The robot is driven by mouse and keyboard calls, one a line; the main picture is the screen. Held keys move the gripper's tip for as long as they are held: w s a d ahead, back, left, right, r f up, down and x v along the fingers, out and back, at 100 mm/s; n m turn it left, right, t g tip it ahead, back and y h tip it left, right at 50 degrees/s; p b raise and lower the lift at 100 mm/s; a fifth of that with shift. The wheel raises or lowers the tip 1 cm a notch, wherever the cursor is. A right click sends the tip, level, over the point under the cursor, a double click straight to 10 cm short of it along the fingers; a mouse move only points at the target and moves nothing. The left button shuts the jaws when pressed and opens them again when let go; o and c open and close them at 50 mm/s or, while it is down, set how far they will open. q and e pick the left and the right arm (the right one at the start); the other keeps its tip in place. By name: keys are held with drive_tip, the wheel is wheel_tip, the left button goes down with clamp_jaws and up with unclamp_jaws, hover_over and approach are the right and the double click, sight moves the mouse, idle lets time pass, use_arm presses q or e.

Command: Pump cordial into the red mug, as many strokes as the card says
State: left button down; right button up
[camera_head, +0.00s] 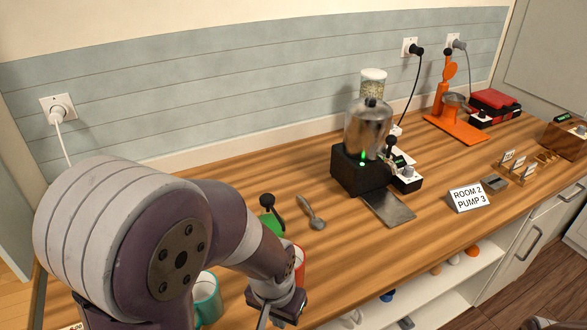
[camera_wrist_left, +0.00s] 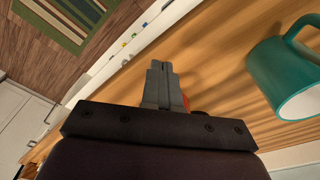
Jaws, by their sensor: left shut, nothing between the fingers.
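My left arm crosses the front left of the head view. Its gripper (camera_head: 264,318) points down near the counter's front edge, and its fingers, shut and empty, show in the left wrist view (camera_wrist_left: 162,78). The red mug (camera_head: 300,262) stands just behind my left wrist, mostly hidden by it. A sliver of red (camera_wrist_left: 186,102) shows beside the fingers in the wrist view. A green item with a black top (camera_head: 268,217), perhaps the cordial pump, is partly hidden behind my arm. The card (camera_head: 467,197) reads "ROOM 2 PUMP 3".
A teal mug (camera_head: 207,297) stands left of my gripper, also seen in the wrist view (camera_wrist_left: 282,75). A spoon (camera_head: 312,214) lies behind the red mug. A black machine with a metal vessel (camera_head: 367,130) stands mid-counter.

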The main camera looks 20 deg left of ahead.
use_arm(q)
wheel_tip(320, 180, up, 23)
drive_tip(key=n+t+p, duration=0.8)
drive_tip(key=n+p, duration=1.7)
drive_tip(key=n, duration=0.1)
hover_over(265, 200)
drive_tip(key=shift+r+h, duration=0.15)
drive_tip(key=shift+h, duration=0.25)
wheel_tip(265, 200, down, 8)
drive_tip(key=b, duration=0.5)
drive_tip(key=shift+r+b, duration=0.15)
drive_tip(key=shift+b, duration=0.25)
drive_tip(key=shift+f+b, duration=0.55)
drive_tip(key=shift+b, duration=0.2)
